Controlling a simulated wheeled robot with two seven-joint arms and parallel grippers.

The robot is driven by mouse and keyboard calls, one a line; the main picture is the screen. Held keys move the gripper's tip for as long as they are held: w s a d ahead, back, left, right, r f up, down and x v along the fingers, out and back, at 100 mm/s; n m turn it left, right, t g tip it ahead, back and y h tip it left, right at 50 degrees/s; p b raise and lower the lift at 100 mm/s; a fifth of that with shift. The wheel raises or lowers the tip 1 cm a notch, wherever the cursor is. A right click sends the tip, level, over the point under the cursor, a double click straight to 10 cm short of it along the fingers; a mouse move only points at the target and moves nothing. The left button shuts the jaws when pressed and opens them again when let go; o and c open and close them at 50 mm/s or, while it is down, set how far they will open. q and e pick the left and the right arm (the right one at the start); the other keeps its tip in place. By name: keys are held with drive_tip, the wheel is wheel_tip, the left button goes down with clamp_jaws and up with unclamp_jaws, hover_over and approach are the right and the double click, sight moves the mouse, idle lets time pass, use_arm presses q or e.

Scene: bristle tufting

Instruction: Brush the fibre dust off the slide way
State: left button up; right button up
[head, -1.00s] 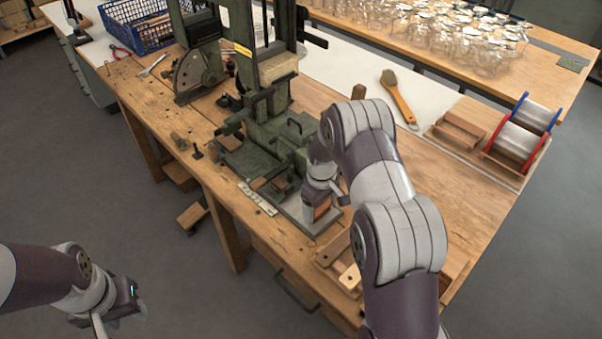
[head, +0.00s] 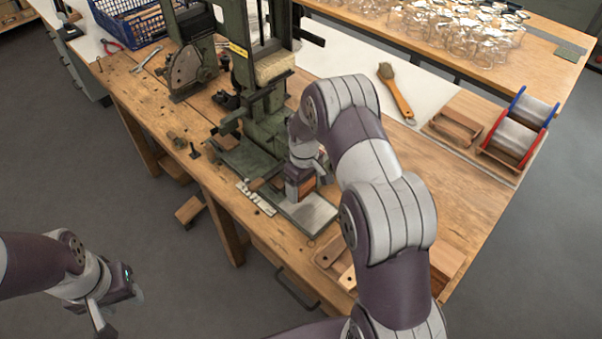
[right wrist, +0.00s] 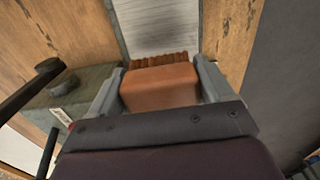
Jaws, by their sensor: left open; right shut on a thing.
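The slide way (head: 318,214) is a flat pale grey metal strip at the foot of the green machine. It also shows in the right wrist view (right wrist: 158,28), with faint streaks; I cannot clearly make out dust on it. My right gripper (head: 301,182) is shut on a brush with a reddish-brown block (right wrist: 160,88) and a row of brown bristles (right wrist: 160,60). The bristles are at the slide way; whether they touch it I cannot tell. The arm partly hides the brush in the head view. My left gripper (head: 128,296) is open and empty, off the bench over the floor.
The green machine (head: 262,120) stands just behind the slide way. A wooden tray (head: 330,258) lies in front, partly behind my right arm. The bench's right side is mostly clear.

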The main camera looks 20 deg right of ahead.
drive_tip(key=shift+w+r+p, duration=0.25)
drive_tip(key=shift+r+p, duration=0.35)
drive_tip(key=shift+r, duration=0.3)
drive_tip(key=shift+r+p, duration=0.3)
drive_tip(key=shift+r, duration=0.1)
drive_tip(key=shift+s+r+p, duration=0.15)
drive_tip(key=shift+r+p, duration=0.2)
drive_tip(key=shift+r, duration=0.25)
drive_tip(key=shift+f, duration=0.1)
drive_tip(key=shift+a, duration=0.1)
